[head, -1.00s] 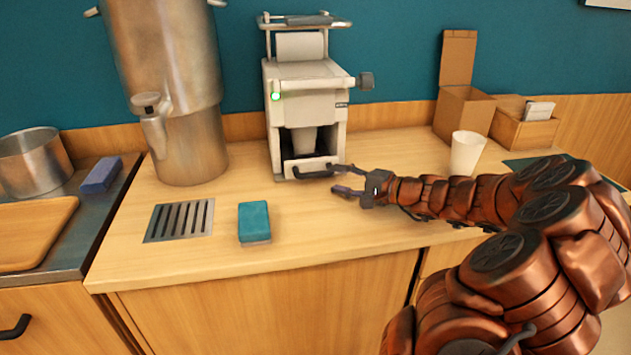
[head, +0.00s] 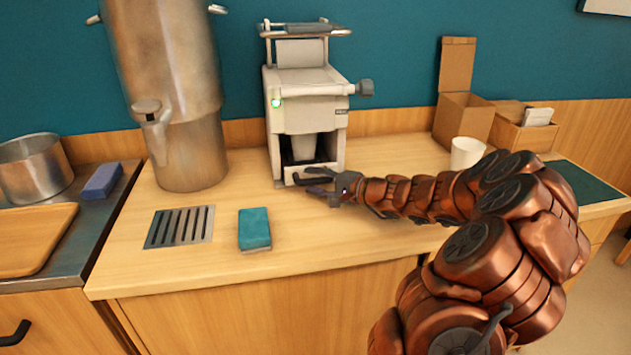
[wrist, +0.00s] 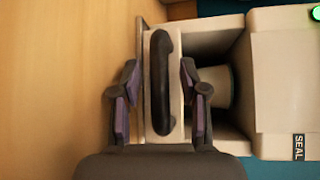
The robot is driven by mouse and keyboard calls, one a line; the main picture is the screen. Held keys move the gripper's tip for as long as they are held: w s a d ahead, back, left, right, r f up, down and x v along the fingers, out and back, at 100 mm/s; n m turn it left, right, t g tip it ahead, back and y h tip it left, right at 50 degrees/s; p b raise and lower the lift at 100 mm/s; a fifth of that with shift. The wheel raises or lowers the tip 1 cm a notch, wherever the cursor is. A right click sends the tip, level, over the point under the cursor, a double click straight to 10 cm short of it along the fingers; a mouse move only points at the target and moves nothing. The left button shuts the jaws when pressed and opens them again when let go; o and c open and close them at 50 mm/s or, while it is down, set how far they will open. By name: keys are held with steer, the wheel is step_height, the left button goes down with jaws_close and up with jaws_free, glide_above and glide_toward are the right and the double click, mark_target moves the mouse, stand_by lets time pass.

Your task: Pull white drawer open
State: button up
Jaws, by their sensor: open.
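The white drawer (head: 290,177) is at the bottom of the white machine (head: 309,86) on the counter. Its dark curved handle (wrist: 161,84) shows clearly in the wrist view, on the drawer front (wrist: 150,128). My gripper (head: 313,180) is at the drawer front in the head view and covers part of the handle there. In the wrist view my gripper (wrist: 157,92) is open, with one finger on each side of the handle and visible gaps to it. A cup (wrist: 216,87) stands inside the machine's opening, behind the drawer front.
A teal sponge (head: 254,229) and a metal drain grate (head: 180,227) lie on the counter at the front left. A metal urn (head: 180,95) stands left of the machine. A white cup (head: 466,152) stands behind my arm.

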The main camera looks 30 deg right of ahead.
steer(key=shift+c, duration=0.4)
jaws_close()
steer(key=shift+a, duration=0.1)
